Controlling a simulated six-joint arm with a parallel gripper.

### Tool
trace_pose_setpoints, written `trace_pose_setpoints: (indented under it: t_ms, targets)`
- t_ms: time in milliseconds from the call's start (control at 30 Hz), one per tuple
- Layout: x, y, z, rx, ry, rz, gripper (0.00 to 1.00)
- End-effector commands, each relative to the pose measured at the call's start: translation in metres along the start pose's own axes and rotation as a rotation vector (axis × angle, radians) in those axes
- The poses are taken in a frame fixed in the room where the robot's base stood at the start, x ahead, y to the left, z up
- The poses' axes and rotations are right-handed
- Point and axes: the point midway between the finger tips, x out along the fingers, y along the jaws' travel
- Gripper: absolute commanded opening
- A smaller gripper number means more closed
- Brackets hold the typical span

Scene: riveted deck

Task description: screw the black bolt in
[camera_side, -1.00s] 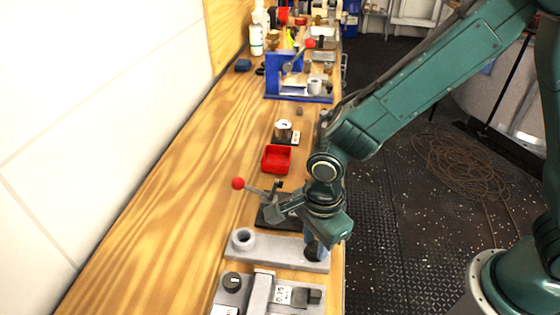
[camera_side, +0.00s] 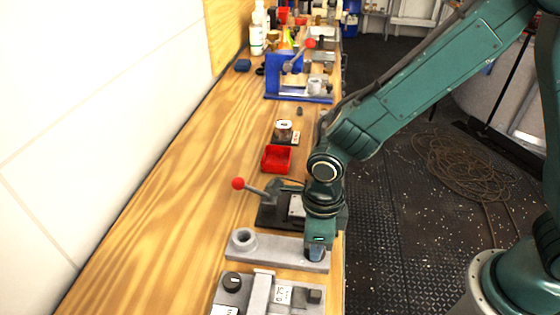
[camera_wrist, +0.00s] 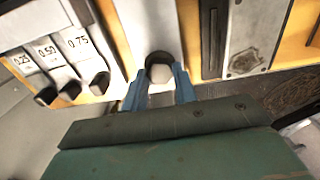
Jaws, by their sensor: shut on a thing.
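My gripper (camera_side: 316,254) points down at the right end of a grey plate (camera_side: 282,249) on the bench. The plate has a raised round boss with a hole (camera_side: 242,238) at its left end. In the wrist view my gripper's blue fingers (camera_wrist: 160,88) are shut on the black bolt (camera_wrist: 160,60), whose dark rim and light, shiny top show between them. The grey plate (camera_wrist: 146,22) lies beneath. In the side view the bolt is hidden by the fingers. How deep it sits in the plate cannot be told.
A grey fixture (camera_side: 256,294) with black knobs and number labels stands close in front. Behind the plate is a dark toggle clamp with a red ball handle (camera_side: 238,183). A red tray (camera_side: 277,158) and a blue frame (camera_side: 298,97) stand farther back. Bench is clear at left.

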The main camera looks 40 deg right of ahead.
Motion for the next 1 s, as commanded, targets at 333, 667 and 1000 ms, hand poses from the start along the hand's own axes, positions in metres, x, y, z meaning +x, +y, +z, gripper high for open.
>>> trace_pose_setpoints:
  t_ms: [333,667,1000]
  targets:
    - [-0.0024,-0.0009,0.0018,0.014,-0.007,-0.002,0.05]
    - [-0.0013,-0.0004,0.001,0.012,-0.004,-0.001,0.5]
    - [-0.0044,-0.0001,0.0006,0.011,-0.002,0.0,0.5]
